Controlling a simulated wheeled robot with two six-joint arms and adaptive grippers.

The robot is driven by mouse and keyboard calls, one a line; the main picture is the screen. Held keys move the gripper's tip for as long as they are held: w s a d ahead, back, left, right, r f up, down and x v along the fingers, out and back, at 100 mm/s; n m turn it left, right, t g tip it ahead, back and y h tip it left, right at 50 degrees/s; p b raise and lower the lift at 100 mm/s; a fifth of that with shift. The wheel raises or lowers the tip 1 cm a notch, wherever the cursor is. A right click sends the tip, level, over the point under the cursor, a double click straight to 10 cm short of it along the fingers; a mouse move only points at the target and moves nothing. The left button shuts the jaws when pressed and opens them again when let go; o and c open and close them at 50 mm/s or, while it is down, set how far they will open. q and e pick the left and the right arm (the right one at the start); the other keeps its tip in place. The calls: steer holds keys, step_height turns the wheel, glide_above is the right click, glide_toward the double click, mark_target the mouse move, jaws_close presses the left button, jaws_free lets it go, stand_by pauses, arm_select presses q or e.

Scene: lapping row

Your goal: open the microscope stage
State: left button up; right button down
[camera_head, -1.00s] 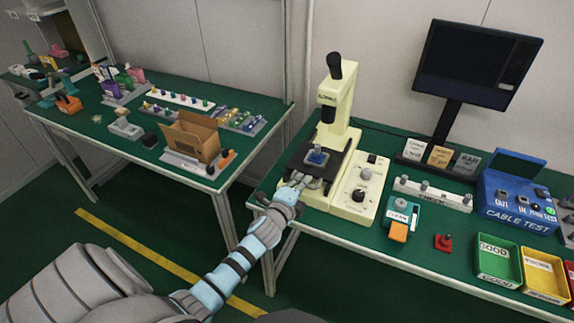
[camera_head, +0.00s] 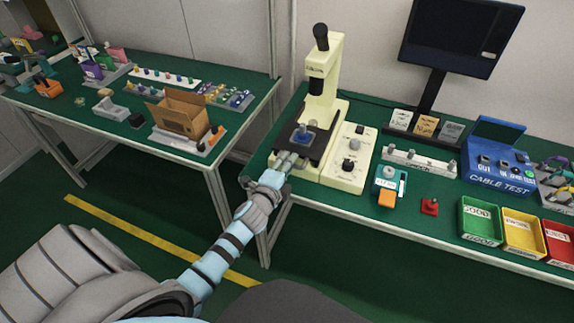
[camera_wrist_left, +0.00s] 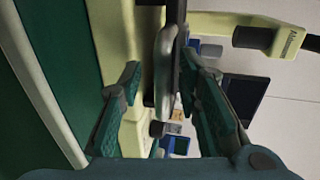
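The cream microscope (camera_head: 329,75) stands at the left end of the right-hand bench. Its black stage (camera_head: 322,143) carries a small blue block with a grey top (camera_head: 303,136). My left gripper (camera_head: 286,161) is at the stage's front edge, at the bench's near left corner. In the left wrist view, a grey upright handle (camera_wrist_left: 165,75) lies between the teal finger pads of my left gripper (camera_wrist_left: 162,68). The right-hand pad is close against it; contact at the other pad is hard to see. My right gripper is not in view.
A cream control box with knobs (camera_head: 348,160) stands just right of the stage. Further right are a teal and orange device (camera_head: 388,190), a red switch (camera_head: 430,207), and the blue cable tester (camera_head: 497,168). A floor gap separates the left bench with a cardboard box (camera_head: 183,113).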

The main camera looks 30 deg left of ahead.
arm_select(q)
steer(key=shift+s, duration=0.15)
steer(key=v, duration=1.1)
steer(key=shift+s+r, duration=0.2)
steer(key=shift+s, duration=0.15)
